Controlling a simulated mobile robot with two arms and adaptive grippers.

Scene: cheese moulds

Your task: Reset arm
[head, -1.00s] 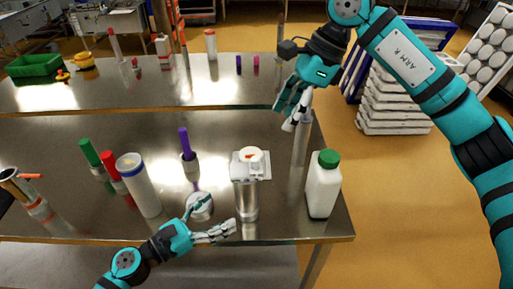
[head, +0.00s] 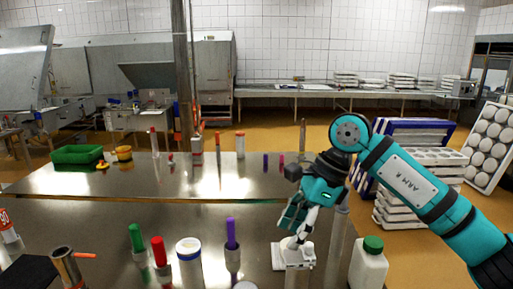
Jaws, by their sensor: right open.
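My right arm comes in from the right, and its teal gripper (head: 300,228) hangs fingers-down, open, with nothing seen in it. In the picture its grey fingers are just above a white device (head: 291,262) on the near steel table; I cannot tell whether they touch it. A white bottle with a green cap (head: 368,266) stands to the right of the gripper. My left gripper is out of view.
A green bin (head: 77,154) is farther back. Stacked white moulds (head: 400,205) stand at right.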

